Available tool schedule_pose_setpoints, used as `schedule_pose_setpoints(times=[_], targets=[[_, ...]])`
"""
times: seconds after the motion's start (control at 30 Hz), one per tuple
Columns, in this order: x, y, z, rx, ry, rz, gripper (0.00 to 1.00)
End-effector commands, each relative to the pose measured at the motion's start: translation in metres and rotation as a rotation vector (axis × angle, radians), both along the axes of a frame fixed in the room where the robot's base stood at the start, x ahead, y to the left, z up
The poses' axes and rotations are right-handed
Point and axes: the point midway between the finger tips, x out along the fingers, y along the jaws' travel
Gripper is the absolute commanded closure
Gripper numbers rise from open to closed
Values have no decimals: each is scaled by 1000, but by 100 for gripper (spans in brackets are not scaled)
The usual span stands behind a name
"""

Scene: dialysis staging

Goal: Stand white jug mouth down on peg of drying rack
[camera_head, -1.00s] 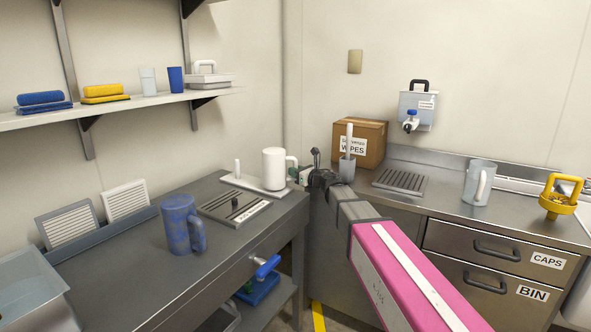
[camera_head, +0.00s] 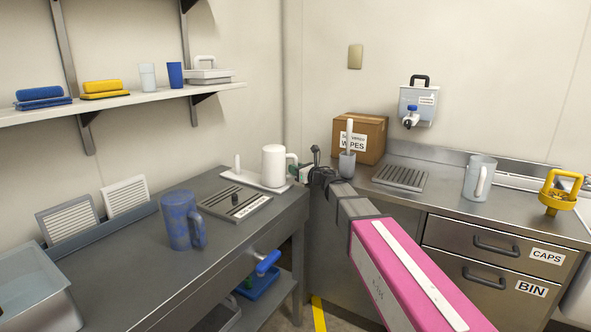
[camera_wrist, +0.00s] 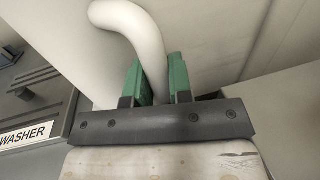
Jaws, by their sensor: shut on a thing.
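The white jug (camera_head: 273,167) is at the right end of a low white rack base (camera_head: 245,180), on the left counter. It looks upright in line, with a plain closed white face on top, so it appears mouth down. Its foot is at or very near the base; I cannot tell whether it touches. A white peg (camera_head: 237,163) stands bare at the rack's left end; any peg under the jug is hidden. My gripper (camera_head: 302,174) is at the right of the jug, shut on its handle. In the wrist view, the green fingers (camera_wrist: 163,82) pinch the white handle (camera_wrist: 138,25).
A slotted tray labelled WASHER (camera_head: 236,203) and a blue speckled jug (camera_head: 180,220) are in front of the rack. On the right counter are a cup with a white stick (camera_head: 347,165), a WIPES box (camera_head: 370,138) and a grey jug (camera_head: 478,180).

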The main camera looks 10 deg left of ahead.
Motion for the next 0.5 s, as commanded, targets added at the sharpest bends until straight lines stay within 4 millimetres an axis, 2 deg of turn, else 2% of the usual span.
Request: schedule_pose_setpoints(times=[0.4, 0.43, 0.5], targets=[[0, 0, -6, 1, 1, 0, 100], [0, 0, -6, 1, 1, 0, 77], [0, 0, -6, 1, 1, 0, 54]])
